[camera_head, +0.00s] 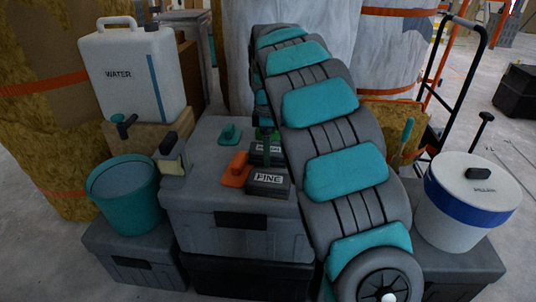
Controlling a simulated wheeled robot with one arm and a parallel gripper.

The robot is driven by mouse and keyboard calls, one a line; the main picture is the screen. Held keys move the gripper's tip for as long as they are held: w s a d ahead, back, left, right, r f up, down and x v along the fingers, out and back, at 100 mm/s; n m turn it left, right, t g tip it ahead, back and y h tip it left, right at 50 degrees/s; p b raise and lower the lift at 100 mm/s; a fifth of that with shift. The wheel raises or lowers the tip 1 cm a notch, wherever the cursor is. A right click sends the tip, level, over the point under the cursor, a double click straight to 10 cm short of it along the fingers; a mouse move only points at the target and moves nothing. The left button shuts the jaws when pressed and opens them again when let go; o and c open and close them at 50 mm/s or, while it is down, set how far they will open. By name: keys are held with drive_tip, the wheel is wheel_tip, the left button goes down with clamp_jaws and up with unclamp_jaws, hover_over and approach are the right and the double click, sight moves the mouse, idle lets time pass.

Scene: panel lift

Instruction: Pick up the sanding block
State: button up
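A dark grey block labelled "FINE" (268,183) lies on the grey toolbox lid (203,205), near its front right. A second dark block (262,155) with a pale label lies just behind it, partly hidden by my arm; its label is not fully legible. Which one is the sanding block is not certain. My teal and grey arm rises from the lower right and curves over and down behind itself. Its end is hidden around the back of these blocks, and I cannot make out my gripper's fingers.
An orange-handled tool (236,170) and a teal one (230,134) lie left of the blocks. A cream block with a dark handle (172,157) is at the lid's left edge. A teal bucket (124,194), water jug (133,72) and white lidded bucket (468,205) flank the toolbox.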

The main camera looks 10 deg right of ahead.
drive_tip(key=c, duration=1.2)
drive_tip(key=shift+r, duration=0.15)
drive_tip(key=shift+r, duration=4.9)
drive_tip(key=o, duration=1.1)
drive_tip(key=c, duration=0.6)
drive_tip(key=shift+c, duration=0.2)
